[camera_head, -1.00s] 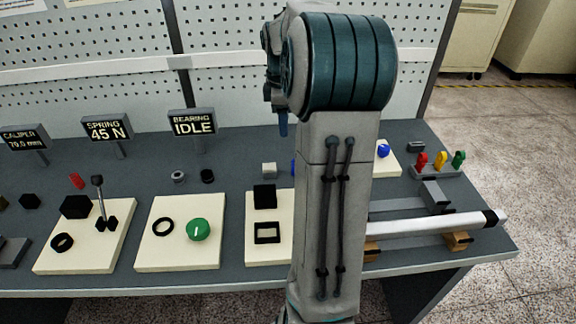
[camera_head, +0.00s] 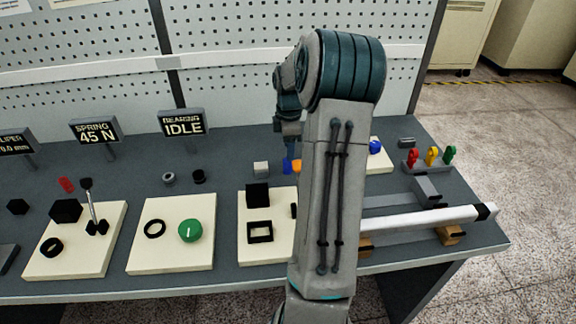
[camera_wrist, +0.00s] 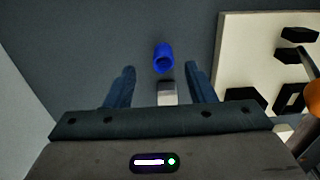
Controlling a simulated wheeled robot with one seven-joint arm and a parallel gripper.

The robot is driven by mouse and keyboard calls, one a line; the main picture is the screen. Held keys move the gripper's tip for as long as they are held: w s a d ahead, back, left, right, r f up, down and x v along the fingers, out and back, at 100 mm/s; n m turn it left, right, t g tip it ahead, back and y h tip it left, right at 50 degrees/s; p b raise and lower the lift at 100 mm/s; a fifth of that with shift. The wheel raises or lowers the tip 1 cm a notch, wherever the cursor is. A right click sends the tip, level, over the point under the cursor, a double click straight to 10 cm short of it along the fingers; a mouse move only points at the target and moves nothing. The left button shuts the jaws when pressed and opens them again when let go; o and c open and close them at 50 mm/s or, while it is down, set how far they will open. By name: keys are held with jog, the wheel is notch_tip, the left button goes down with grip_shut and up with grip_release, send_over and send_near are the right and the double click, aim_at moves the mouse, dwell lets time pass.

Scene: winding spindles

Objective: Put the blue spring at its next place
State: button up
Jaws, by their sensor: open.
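The blue spring (camera_wrist: 163,57) is a short blue cylinder with an open end, standing on the grey bench top. In the wrist view it lies just ahead of my gripper (camera_wrist: 160,69), around the line between the two fingertips. The fingers are apart, with nothing gripped. In the head view a small blue patch (camera_head: 287,166), seemingly the spring, shows below my gripper, partly hidden by my arm. A small pale block (camera_wrist: 167,93) lies behind the spring, nearer my palm in the wrist view.
A cream plate with black fittings (camera_wrist: 262,75) and an orange part (camera_wrist: 291,98) are to the right in the wrist view. The "SPRING 45 N" sign (camera_head: 95,131) and a red cylinder (camera_head: 66,184) are at left. A white bar (camera_head: 420,220) lies at right.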

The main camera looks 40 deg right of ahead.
aim_at(288, 166)
jog(key=f, duration=0.4)
jog(key=shift+a+f, duration=0.2)
jog(key=shift+a, duration=0.15)
grip_shut()
jog(key=shift+r, duration=0.1)
